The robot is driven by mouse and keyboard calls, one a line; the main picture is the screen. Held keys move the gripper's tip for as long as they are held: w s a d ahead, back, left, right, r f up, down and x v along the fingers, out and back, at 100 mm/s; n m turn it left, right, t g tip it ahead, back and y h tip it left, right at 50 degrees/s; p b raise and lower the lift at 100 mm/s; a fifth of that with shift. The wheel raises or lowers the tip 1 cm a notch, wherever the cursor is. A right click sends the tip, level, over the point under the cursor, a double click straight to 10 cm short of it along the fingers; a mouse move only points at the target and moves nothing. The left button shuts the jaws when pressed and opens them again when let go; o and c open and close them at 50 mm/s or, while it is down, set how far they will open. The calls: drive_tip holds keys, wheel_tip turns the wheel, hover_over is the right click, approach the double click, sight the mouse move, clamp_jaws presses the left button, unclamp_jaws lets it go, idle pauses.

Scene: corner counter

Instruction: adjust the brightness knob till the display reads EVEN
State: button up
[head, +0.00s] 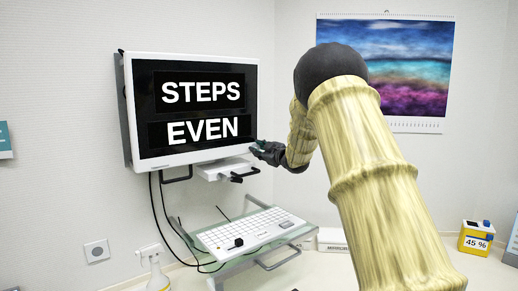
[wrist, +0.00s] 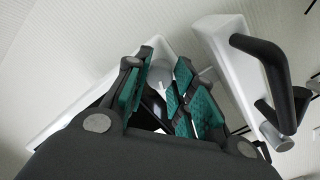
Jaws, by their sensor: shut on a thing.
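The display (head: 200,110) is a white-framed wall monitor. Its black screen reads STEPS on the upper line and EVEN on the lower line in white letters. My gripper (head: 262,150) is at the monitor's lower right corner. In the wrist view its green-padded fingers (wrist: 170,88) are closed in around a small dark part, which I take to be the brightness knob (wrist: 154,102). The fingers cover most of the knob, and its markings do not show. In the head view the knob is hidden behind my gripper.
Black handles (wrist: 265,70) on a white bracket are close beside the fingers in the wrist view. A white keyboard (head: 250,230) lies on a glass shelf below the monitor. A spray bottle (head: 157,270) and a yellow 45 % box (head: 476,238) stand lower down.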

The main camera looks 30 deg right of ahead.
drive_tip(key=shift+m, duration=0.9)
drive_tip(key=o, duration=1)
drive_tip(key=shift+o, duration=0.2)
drive_tip(key=s, duration=1.2)
drive_tip(key=shift+d, duration=0.25)
drive_tip(key=shift+r, duration=0.1)
